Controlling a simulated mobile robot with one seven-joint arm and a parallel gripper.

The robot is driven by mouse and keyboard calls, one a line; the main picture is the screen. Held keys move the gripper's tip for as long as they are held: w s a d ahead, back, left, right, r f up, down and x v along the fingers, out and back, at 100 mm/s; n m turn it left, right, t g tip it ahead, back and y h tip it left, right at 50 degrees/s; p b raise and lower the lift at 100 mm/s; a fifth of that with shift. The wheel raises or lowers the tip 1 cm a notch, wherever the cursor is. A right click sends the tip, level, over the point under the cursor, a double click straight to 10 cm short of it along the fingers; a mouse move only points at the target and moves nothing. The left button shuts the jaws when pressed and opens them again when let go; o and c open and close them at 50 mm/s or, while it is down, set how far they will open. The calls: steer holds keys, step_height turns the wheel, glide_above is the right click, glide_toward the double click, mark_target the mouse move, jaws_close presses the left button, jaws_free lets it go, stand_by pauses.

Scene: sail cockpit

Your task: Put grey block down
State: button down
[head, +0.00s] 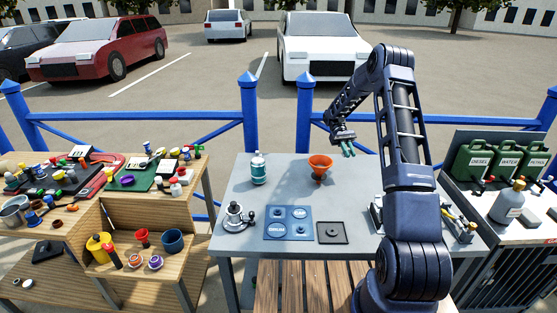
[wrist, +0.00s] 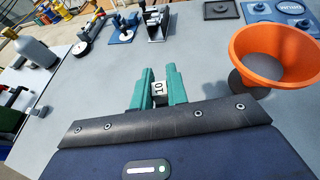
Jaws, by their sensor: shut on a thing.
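The grey block (wrist: 158,89), a small cube marked "10", sits between the green fingers of my gripper (wrist: 158,76) in the wrist view. My gripper is shut on it. In the head view my gripper (head: 347,149) is over the back of the grey table (head: 235,190), right of the orange funnel (head: 320,162). The block cannot be made out in the head view. The gap between block and tabletop is hard to judge.
The funnel (wrist: 275,55) stands close on the right in the wrist view. A blue labelled plate (head: 289,222), a dark square plate (head: 332,232), a teal-capped bottle (head: 258,168) and a metal stand (wrist: 157,24) are on the table.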

steer(key=a+r+m+y, duration=0.2)
steer(key=a+m+y, duration=0.4)
steer(key=a+y, duration=0.1)
step_height(320, 180, up, 8)
steer(key=m+t+y, duration=1)
steer(key=m+t, duration=0.3)
steer(key=m, duration=0.2)
glide_above(276, 159)
step_height(276, 159, down, 20)
steer(key=shift+w+r, duration=0.1)
steer(key=shift+r, duration=0.15)
steer(key=c, duration=1.4)
jaws_free()
steer(key=shift+f, duration=0.1)
